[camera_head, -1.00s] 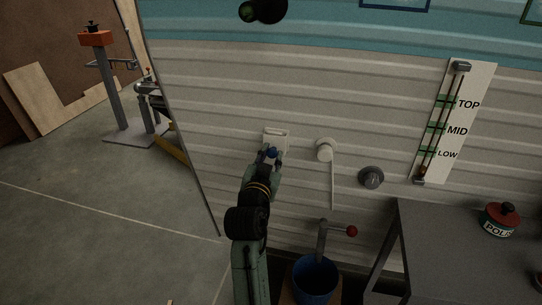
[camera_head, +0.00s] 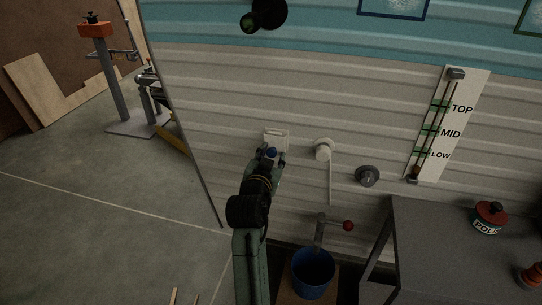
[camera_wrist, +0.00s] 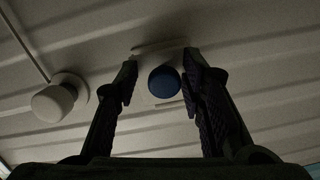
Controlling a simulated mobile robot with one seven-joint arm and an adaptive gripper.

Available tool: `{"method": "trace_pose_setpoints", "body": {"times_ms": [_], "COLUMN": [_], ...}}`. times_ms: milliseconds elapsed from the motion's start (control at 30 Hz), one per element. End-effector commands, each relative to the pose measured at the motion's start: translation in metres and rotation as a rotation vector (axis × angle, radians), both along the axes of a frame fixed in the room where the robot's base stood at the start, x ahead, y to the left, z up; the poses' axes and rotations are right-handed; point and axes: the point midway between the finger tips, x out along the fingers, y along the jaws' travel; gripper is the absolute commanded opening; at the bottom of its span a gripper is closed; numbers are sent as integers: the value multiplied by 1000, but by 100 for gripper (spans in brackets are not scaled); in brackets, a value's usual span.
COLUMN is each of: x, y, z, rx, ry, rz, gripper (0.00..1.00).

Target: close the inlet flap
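The inlet (camera_head: 276,135) is a small white plate on the ribbed camper wall, and it also shows in the wrist view (camera_wrist: 160,48). A round blue part (camera_wrist: 164,81) sits in front of the plate. I cannot clearly tell the flap from the plate or how far it is swung. My gripper (camera_head: 272,155) is just below and in front of the inlet and hides its lower part. In the wrist view, my gripper's fingers (camera_wrist: 160,75) are apart on either side of the blue part, with gaps showing between.
A white round fitting (camera_head: 322,150) with a thin hanging rod is right of the inlet. A grey knob (camera_head: 367,176) is farther right. Below are a red-tipped lever (camera_head: 335,225) and a blue bucket (camera_head: 313,272). A dark table (camera_head: 440,250) stands at the lower right.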

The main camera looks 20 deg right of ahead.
Motion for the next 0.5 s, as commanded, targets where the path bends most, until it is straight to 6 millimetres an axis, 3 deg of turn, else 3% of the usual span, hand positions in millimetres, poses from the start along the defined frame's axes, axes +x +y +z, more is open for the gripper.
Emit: {"method": "trace_pose_setpoints", "body": {"times_ms": [367,500], "x": [0,-9], "y": [2,8], "z": [1,2], "rx": [0,0], "ry": [-1,-1], "rz": [4,4], "gripper": [44,44]}}
